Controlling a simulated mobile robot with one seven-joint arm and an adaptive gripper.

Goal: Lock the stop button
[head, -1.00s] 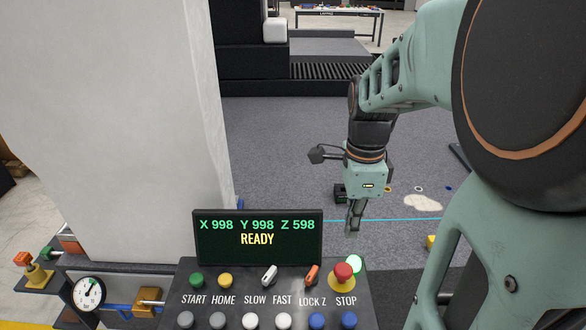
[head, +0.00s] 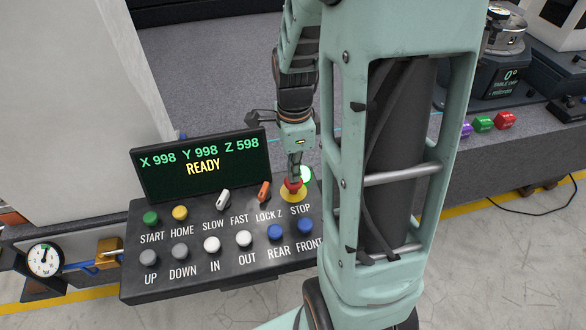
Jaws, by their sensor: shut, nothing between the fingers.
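The red stop button (head: 292,187) sits on a yellow base (head: 294,196) at the upper right of the control panel (head: 190,270), above the label STOP. My gripper (head: 294,179) is shut and points down over the stop button. Its fingertips overlap the top of the red cap in the picture; I cannot tell whether they touch it. The display (head: 200,165) reads X 998, Y 998, Z 598 and READY. A green lit ring (head: 306,174) shows just behind the button, partly hidden by my gripper.
The orange LOCK Z switch (head: 264,191) and the white SLOW/FAST switch (head: 223,199) stand left of the stop button. Several round buttons line the front row, such as the blue REAR button (head: 275,232). A pressure gauge (head: 44,260) is at the left. My arm hides the panel's right side.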

